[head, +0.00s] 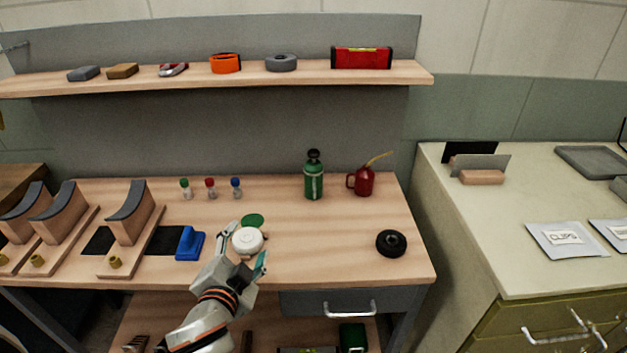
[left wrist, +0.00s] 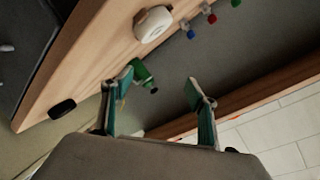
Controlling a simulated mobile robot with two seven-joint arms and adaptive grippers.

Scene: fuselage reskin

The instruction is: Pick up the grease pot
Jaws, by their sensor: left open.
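My right gripper is not in view.
A blue block-like tool (head: 190,243) stands left of the pot. Several small capped bottles, a green bottle (head: 313,178) and a red oil can (head: 364,181) stand behind. A black roll (head: 391,243) lies right. The bench between pot and roll is clear.

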